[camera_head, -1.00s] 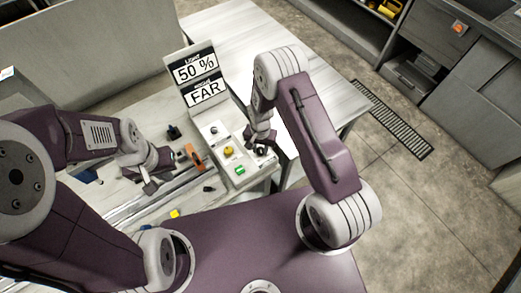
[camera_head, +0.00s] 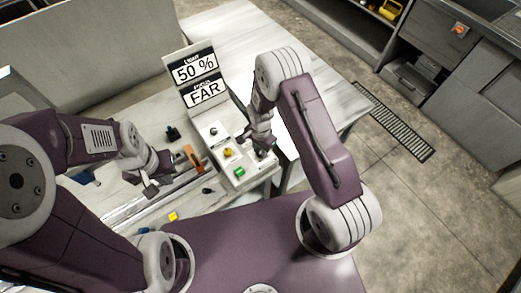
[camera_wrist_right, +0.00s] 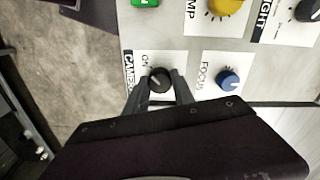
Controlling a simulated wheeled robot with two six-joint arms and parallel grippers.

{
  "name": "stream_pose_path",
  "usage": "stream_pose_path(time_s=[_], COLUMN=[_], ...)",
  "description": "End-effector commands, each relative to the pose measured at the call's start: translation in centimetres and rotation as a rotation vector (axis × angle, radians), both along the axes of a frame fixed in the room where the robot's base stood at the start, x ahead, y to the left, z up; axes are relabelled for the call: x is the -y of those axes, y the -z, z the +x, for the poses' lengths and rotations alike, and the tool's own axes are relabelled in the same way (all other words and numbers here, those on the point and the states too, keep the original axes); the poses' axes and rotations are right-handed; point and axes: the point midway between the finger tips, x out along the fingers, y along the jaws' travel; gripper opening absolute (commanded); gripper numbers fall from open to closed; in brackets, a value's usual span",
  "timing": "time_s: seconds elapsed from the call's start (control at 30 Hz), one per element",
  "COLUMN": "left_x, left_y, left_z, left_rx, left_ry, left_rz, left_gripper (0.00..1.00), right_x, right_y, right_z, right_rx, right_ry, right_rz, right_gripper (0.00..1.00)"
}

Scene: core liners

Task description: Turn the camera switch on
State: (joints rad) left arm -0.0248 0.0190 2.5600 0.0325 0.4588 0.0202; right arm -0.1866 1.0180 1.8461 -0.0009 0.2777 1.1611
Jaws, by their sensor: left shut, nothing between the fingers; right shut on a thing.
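The camera switch is a black knob (camera_wrist_right: 160,79) on a white label reading CAMERA, in the lower middle of the light control panel (camera_head: 226,165). In the right wrist view, my right gripper (camera_wrist_right: 159,86) has its two fingers on either side of this knob, shut on it. In the head view the right gripper (camera_head: 262,148) is over the panel's right side and hides most of the knob. My left gripper (camera_head: 152,188) is shut and empty, left of the panel over the bench.
A blue focus knob (camera_wrist_right: 229,80) sits beside the camera knob. A yellow knob (camera_wrist_right: 226,4) and green switch (camera_head: 239,171) are also on the panel. A display (camera_head: 199,80) reads 50 % and FAR. An orange part (camera_head: 193,157) lies left of the panel.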

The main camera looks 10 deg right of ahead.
Motion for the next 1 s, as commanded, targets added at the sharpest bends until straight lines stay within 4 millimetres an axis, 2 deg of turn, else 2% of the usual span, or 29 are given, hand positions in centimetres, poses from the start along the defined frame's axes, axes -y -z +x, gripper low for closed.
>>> stream_pose_path(time_s=[0.3, 0.33, 0.4, 0.77, 0.87, 1.0], left_x=[0.0, 0.0, 0.0, 0.0, 0.0, 0.0], left_y=[0.0, 0.0, 0.0, 0.1, 0.5, 1.1], left_z=[0.0, 0.0, 0.0, 0.0, 0.0, 0.0], left_rx=[0.000, 0.000, 0.000, 0.000, 0.000, 0.000], left_ry=[0.000, 0.000, 0.000, 0.000, 0.000, 0.000], left_rz=[0.000, 0.000, 0.000, 0.000, 0.000, 0.000], left_gripper=[0.00, 0.00, 0.00, 0.00, 0.00, 0.00], right_x=[0.0, 0.0, 0.0, 0.0, 0.0, 0.0], right_y=[-0.1, -0.1, -0.1, -0.4, -1.6, -4.5], right_z=[0.1, 0.1, 0.1, 0.1, 0.2, 0.2], right_rx=[0.004, 0.004, 0.003, 0.002, 0.005, 0.007], right_ry=[0.005, 0.005, 0.004, 0.002, 0.002, 0.003], right_rz=[0.001, 0.001, 0.001, 0.000, 0.001, 0.001], right_gripper=[0.00, 0.33, 0.52, 0.52, 0.52, 0.52])
